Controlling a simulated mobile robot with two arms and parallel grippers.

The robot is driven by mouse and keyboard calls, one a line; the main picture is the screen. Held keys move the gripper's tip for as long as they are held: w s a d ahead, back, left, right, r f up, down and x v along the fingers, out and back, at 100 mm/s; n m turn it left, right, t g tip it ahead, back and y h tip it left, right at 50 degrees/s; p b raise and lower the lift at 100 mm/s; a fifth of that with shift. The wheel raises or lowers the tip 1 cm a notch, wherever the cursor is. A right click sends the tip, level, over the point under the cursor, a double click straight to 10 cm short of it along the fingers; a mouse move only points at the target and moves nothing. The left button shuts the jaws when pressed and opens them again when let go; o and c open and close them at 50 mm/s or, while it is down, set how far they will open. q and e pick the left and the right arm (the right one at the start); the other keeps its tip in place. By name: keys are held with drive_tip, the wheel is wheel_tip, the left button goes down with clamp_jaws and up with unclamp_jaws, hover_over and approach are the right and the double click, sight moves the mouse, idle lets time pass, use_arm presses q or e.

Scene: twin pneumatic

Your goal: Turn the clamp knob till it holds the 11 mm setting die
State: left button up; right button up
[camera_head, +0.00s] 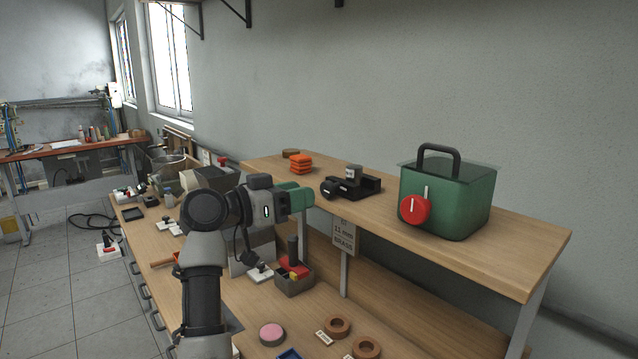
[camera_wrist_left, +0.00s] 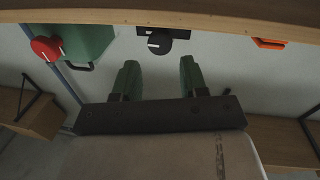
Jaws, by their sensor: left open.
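The black clamp (camera_head: 360,187) sits on the raised wooden shelf. Its round black knob (camera_head: 328,189) has a white mark and faces the front. The knob also shows in the left wrist view (camera_wrist_left: 158,42), straight beyond the fingers. A grey cylinder (camera_head: 354,171), which looks like the setting die, stands upright at the clamp; whether the jaws touch it I cannot tell. My left gripper (camera_head: 304,198) has green fingers and is at the shelf's front edge, left of the knob. In the left wrist view the fingers (camera_wrist_left: 160,82) are apart and empty, short of the knob. My right gripper is out of view.
A green container with a red dial (camera_head: 414,209) stands right of the clamp. Orange stacked pieces (camera_head: 301,163) lie to its left. Wooden rings (camera_head: 337,326) and a small bin (camera_head: 294,283) are on the lower bench.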

sight(324, 189)
use_arm(q)
drive_tip(key=p+x, duration=0.1)
drive_tip(key=x, duration=0.3)
drive_tip(key=shift+r, duration=0.1)
drive_tip(key=shift+w+d, duration=0.35)
drive_tip(key=c, duration=0.6)
drive_tip(key=shift+f+m+b, duration=0.35)
drive_tip(key=shift+m+b, duration=0.05)
drive_tip(key=shift+b, duration=0.8)
drive_tip(key=shift+r+m, duration=0.2)
drive_tip(key=shift+m, duration=0.1)
drive_tip(key=o, duration=0.6)
